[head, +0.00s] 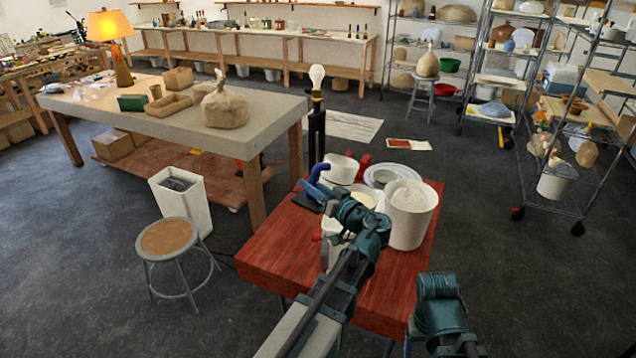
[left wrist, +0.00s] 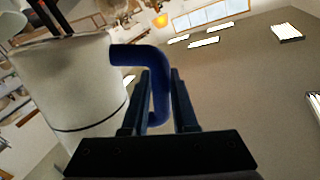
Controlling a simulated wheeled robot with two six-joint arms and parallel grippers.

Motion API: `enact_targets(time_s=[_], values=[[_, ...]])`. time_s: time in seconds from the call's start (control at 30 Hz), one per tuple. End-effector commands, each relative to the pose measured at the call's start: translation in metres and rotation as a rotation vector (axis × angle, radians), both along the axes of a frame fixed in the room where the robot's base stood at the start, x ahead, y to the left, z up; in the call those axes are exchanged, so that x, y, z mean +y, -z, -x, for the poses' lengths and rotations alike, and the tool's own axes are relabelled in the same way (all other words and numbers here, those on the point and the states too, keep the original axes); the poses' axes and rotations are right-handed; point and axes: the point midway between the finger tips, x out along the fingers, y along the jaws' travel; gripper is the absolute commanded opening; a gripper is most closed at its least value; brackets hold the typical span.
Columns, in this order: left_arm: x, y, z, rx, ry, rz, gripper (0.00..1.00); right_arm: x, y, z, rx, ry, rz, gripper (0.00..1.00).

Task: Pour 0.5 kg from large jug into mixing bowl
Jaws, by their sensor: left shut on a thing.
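The large jug is a white cylinder with a blue handle (head: 318,176); its body (head: 341,169) shows near the back left of the red table. In the left wrist view the white jug body (left wrist: 68,88) with a dark band fills the left side. My left gripper (head: 326,190) is shut on the blue handle, which also shows between the fingers in the left wrist view (left wrist: 158,85). A round pale dish (head: 384,175), possibly the mixing bowl, sits at the back, partly hidden by other vessels. My right arm is at the lower right, its fingers out of view.
A white bucket with pale contents (head: 411,216) stands right of the left gripper. A smaller vessel with cream contents (head: 364,196) stands between them. Red handles show nearby. The red tabletop (head: 285,240) is clear at front left.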

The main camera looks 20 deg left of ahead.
Motion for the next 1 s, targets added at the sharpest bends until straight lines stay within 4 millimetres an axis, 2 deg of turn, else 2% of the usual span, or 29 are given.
enact_targets(time_s=[0.03,0.23,0.57,0.9,1.0], values=[[-0.002,0.019,-0.005,-0.059,0.001,0.029,0.00,0.000,0.019,0.000,0.000,-0.002,0.001,0.71],[-0.007,0.048,-0.014,-0.294,0.001,0.151,0.00,0.000,0.048,0.000,0.000,-0.003,0.001,0.71],[-0.007,0.040,-0.014,-0.312,0.001,0.161,0.00,0.000,0.040,0.000,0.000,-0.003,0.001,0.71],[-0.007,0.012,-0.014,-0.311,0.001,0.160,0.00,0.000,0.012,0.000,0.000,-0.003,0.001,0.71],[-0.007,0.010,-0.014,-0.310,0.001,0.160,0.00,0.000,0.011,0.000,0.000,-0.003,0.001,0.71]])
